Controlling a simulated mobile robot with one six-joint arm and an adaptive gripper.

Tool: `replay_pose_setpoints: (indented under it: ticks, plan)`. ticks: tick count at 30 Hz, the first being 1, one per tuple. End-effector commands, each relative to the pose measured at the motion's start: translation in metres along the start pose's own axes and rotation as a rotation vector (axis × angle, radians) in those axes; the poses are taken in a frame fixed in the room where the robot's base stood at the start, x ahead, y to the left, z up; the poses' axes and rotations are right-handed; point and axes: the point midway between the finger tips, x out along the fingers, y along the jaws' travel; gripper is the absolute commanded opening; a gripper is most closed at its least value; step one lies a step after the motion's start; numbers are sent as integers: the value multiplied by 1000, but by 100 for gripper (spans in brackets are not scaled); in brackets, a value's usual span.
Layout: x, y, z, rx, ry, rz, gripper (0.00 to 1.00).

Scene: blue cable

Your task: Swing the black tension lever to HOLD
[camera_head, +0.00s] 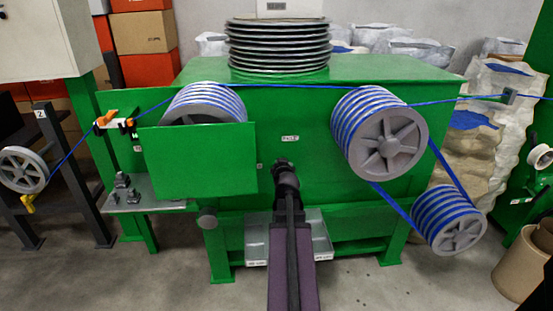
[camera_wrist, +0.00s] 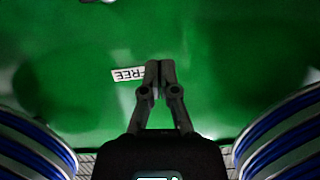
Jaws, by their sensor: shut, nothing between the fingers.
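My gripper (camera_head: 280,162) is in front of the green machine front, between the two upper blue-wound wheels. In the wrist view my gripper (camera_wrist: 159,66) has its fingertips together with nothing between them. A white label reading FREE (camera_wrist: 127,74) shows upside down beside the fingertips, partly covered by one finger. In the head view a small white label (camera_head: 290,138) sits just above my gripper. I cannot make out the black tension lever in either view; my arm hides part of the machine front.
The left wheel (camera_head: 205,92) is partly behind a green guard plate (camera_head: 195,165). The right wheel (camera_head: 388,140) and a lower wheel (camera_head: 450,222) carry blue cable. Metal trays (camera_head: 322,240) flank my arm below. A dark pulley-like stack (camera_head: 277,45) stands on top.

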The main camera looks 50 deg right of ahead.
Motion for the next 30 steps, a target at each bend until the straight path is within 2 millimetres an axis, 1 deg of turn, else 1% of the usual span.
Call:
replay_pose_setpoints:
  ticks: [1, 3, 6, 10, 15, 30]
  plan:
    - [-13, -1, -1, 0, 0, -1, 0]
    - [-23, -2, -1, 0, 0, -1, 0]
    - [-35, -2, 0, -1, 0, -2, 0]
    - [-45, -3, 0, 0, -1, -2, 0]
    - [-50, -3, 0, -1, -1, -3, 0]
    - [-49, -4, 0, -1, 0, -4, 0]
